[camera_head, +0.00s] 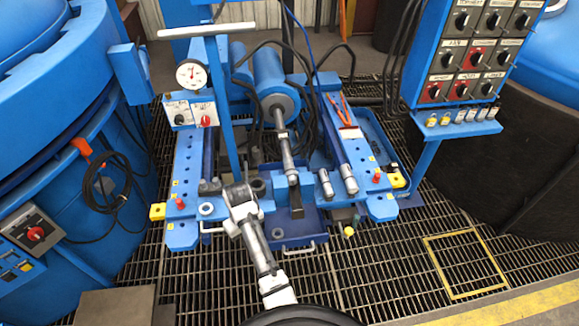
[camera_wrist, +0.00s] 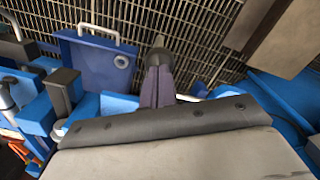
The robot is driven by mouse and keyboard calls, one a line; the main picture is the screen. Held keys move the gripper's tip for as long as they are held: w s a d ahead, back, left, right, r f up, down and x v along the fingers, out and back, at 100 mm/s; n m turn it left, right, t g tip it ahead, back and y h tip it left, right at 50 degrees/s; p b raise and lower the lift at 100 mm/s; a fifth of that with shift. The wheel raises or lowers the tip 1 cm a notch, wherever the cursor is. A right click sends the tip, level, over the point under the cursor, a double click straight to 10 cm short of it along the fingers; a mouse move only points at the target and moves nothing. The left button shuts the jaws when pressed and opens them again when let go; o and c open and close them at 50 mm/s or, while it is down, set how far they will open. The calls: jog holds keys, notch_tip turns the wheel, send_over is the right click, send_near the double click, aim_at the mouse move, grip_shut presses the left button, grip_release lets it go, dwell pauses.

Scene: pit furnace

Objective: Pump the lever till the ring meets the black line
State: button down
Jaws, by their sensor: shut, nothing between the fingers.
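A tall blue post with a pale T-bar (camera_head: 207,31) stands behind my gripper at the left of the blue machine; it looks like a lever, but I cannot be sure. My gripper (camera_head: 238,192) is shut and empty over the machine's front left, beside small dark grey fittings. Its fingers also show in the wrist view (camera_wrist: 157,84), with a dark round end just past them. I cannot tell which ring is meant, and I make out no black line.
A round gauge (camera_head: 192,74) sits above a small switch box. The blue tray (camera_head: 308,240) has a pale handle. A control panel (camera_head: 470,55) stands at right, and a large blue vessel (camera_head: 50,100) at left. Open grating (camera_head: 375,275) lies in front.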

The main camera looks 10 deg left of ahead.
jog(key=shift+r, duration=0.2)
notch_tip(320, 180, down, 11)
jog(key=s+b, duration=0.2)
jog(key=b, duration=0.2)
jog(key=shift+s+d, duration=0.3)
jog(key=shift+d, duration=0.1)
jog(key=shift+r, duration=0.15)
jog(key=r+p, duration=0.1)
jog(key=r, duration=0.2)
jog(key=w+r+p, duration=0.1)
jog(key=r, duration=0.3)
jog(key=w+r+p, duration=0.1)
jog(key=r+p, duration=0.1)
jog(key=r, duration=0.1)
jog(key=shift+w+a+r, duration=0.25)
jog(key=shift+a+r, duration=0.15)
notch_tip(320, 180, down, 11)
jog(key=s+b, duration=0.2)
jog(key=b, duration=0.2)
jog(key=shift+s+d, duration=0.3)
jog(key=shift+d, duration=0.05)
dwell(0.3)
jog(key=shift+r, duration=0.1)
